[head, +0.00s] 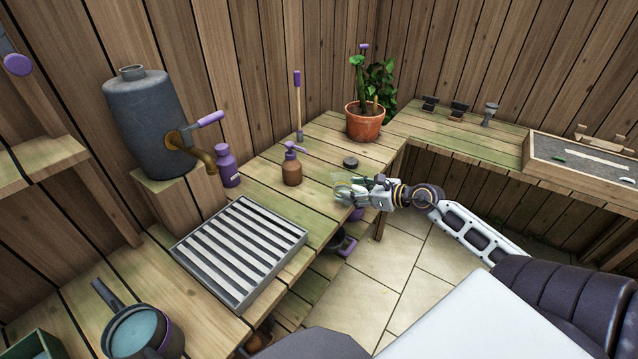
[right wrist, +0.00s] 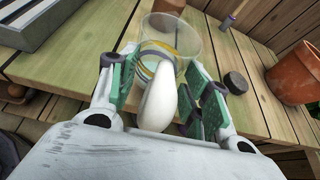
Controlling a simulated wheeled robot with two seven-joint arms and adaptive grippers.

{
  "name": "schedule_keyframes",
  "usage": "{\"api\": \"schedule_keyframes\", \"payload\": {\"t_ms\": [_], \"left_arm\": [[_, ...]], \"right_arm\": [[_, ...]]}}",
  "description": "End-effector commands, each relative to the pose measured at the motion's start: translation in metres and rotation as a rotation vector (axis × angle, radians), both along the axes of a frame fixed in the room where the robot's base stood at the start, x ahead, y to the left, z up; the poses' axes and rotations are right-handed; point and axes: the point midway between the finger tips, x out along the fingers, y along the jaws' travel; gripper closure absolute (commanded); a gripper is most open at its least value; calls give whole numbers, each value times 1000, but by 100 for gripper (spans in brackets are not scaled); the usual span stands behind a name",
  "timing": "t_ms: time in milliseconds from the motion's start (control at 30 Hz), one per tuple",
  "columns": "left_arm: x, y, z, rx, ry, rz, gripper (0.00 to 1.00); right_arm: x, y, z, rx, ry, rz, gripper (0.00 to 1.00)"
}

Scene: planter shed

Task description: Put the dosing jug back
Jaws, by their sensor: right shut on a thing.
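The dosing jug (right wrist: 157,98) is a clear cup with a yellow band and a pale, rounded handle in the right wrist view. My right gripper (right wrist: 163,84) has its green-padded fingers on both sides of the handle and is shut on it. In the head view the right gripper (head: 350,192) is at the front edge of the wooden bench, with the faint clear jug (head: 345,181) at its fingertips. I cannot tell whether the jug's base touches the bench. My left gripper is not in view.
A brown spray bottle (head: 292,170), a purple bottle (head: 227,166), a dark puck (head: 351,162) and a potted plant (head: 365,124) stand on the bench. A slatted tray (head: 178,250) lies left, below a grey tank (head: 147,125) with a tap. A pot of blue liquid (head: 140,330) stands lower left.

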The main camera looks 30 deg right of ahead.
Motion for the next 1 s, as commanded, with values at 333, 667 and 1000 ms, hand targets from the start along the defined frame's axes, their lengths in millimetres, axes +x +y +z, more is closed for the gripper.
{"api": "schedule_keyframes", "payload": {"t_ms": [333,667,1000], "left_arm": [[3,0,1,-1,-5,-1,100],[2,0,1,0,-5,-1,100],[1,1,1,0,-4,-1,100]], "right_arm": [[28,10,1,-1,-1,0,96],[51,18,1,0,-1,0,96],[73,25,1,0,-1,0,96]]}}
